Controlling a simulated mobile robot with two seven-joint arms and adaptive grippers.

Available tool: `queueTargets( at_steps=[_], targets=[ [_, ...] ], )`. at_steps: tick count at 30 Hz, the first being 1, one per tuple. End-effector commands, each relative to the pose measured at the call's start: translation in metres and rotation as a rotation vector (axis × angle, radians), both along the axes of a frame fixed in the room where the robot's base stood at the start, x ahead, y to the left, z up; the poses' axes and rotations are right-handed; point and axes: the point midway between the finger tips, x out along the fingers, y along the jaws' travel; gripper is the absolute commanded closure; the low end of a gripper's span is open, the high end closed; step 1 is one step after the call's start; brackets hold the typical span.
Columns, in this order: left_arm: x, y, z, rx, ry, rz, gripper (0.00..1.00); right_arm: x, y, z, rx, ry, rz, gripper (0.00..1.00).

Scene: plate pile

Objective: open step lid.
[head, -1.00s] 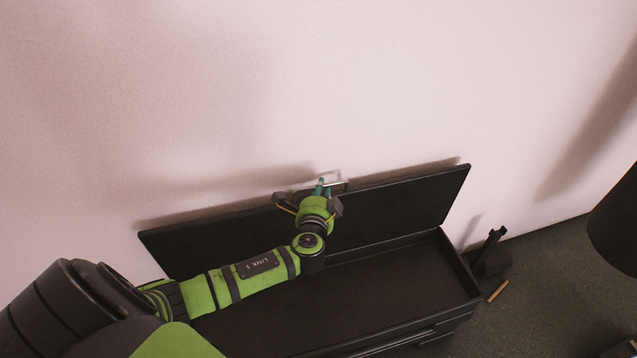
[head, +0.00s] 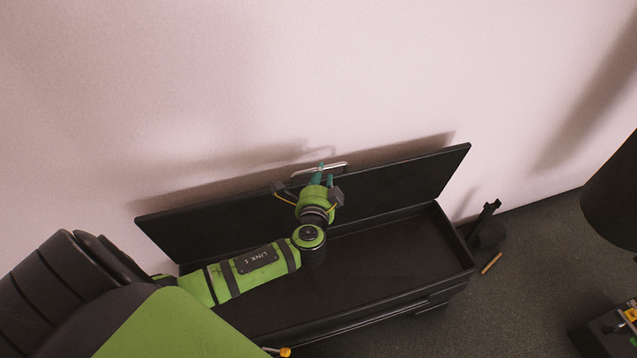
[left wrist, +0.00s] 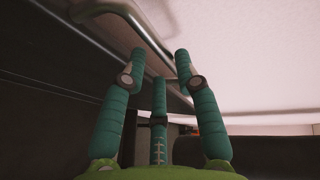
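The black step box (head: 455,285) stands low against the wall. Its lid (head: 400,195) is raised, leaning up near the wall with the interior exposed. A silver bar handle (head: 338,167) is at the lid's upper edge; it also crosses the upper part of the left wrist view (left wrist: 135,18). My left gripper (head: 320,172) has teal fingers at the handle. In the left wrist view its fingers (left wrist: 160,65) are spread apart, with the bar passing behind or beside them; contact is unclear. The gripper and forearm hide part of the lid and interior. My right gripper is out of view.
A pale wall (head: 300,80) rises close behind the lid. A small black object (head: 487,228) and a thin brown stick (head: 491,263) are on the dark floor right of the box. Some floor (head: 520,310) is clear there.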

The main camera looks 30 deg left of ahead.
Motion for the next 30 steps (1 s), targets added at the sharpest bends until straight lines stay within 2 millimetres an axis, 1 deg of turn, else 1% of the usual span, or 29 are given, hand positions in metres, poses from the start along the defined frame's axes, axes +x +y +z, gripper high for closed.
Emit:
queueTargets(
  at_steps=[2, 9, 15, 18, 21, 30],
  targets=[
    [-0.011, -0.006, 0.000, -0.004, 0.005, -0.001, 0.70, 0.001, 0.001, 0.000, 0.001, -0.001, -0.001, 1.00],
    [-0.056, -0.028, 0.011, -0.004, 0.006, 0.000, 0.70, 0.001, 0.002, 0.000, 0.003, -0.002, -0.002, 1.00],
    [-0.086, -0.043, 0.019, -0.002, 0.004, 0.000, 0.70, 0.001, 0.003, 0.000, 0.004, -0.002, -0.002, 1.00],
    [-0.095, -0.047, 0.021, -0.002, 0.004, 0.002, 0.70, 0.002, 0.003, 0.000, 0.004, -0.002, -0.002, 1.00],
    [-0.099, -0.049, 0.023, -0.001, 0.003, 0.002, 0.70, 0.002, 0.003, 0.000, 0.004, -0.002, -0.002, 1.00],
    [-0.100, -0.049, 0.023, -0.001, 0.002, 0.002, 0.70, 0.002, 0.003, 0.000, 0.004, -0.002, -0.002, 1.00]
  ],
)
